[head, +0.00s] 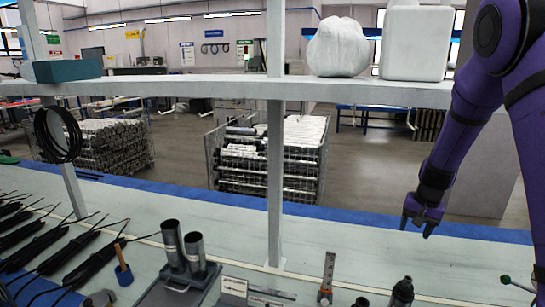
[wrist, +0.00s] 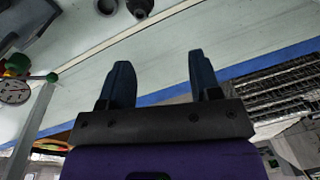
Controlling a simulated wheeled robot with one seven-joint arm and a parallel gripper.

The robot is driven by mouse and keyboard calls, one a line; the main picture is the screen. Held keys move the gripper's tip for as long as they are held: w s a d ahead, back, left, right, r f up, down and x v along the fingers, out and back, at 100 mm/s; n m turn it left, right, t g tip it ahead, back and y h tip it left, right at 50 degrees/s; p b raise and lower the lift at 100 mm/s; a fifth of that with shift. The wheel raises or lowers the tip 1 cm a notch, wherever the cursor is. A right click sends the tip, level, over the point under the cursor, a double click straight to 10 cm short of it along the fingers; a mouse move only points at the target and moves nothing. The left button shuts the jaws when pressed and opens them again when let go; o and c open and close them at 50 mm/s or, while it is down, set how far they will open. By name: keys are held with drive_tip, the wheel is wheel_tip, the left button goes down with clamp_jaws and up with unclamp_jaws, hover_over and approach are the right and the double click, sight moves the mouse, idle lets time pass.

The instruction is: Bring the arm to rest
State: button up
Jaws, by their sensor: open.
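My purple arm comes down from the upper right in the head view. My gripper (head: 418,226) hangs above the right part of the pale bench (head: 350,245), near its blue far edge.
A shelf (head: 200,88) on a post (head: 275,150) spans the bench. Two dark tubes (head: 173,243) stand in a holder at the front. Black cables (head: 90,262) lie at left. A dark fitting (head: 402,291) stands at the front right. Bench around the gripper is clear.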

drive_tip(key=s+a+r+n+t, duration=0.15)
drive_tip(key=s+a+r, duration=0.35)
drive_tip(key=r, duration=0.5)
drive_tip(key=s+a+r+n+t, duration=0.1)
drive_tip(key=s+a+r+n, duration=0.15)
drive_tip(key=s+r, duration=0.6)
drive_tip(key=s+a+r+n+t, duration=0.1)
drive_tip(key=s+a+r, duration=0.1)
drive_tip(key=s, duration=0.7)
drive_tip(key=s+a+r, duration=0.1)
drive_tip(key=s+r, duration=0.4)
drive_tip(key=s, duration=0.5)
drive_tip(key=shift+a+n+t+h, duration=0.35)
drive_tip(key=shift+n+h, duration=0.05)
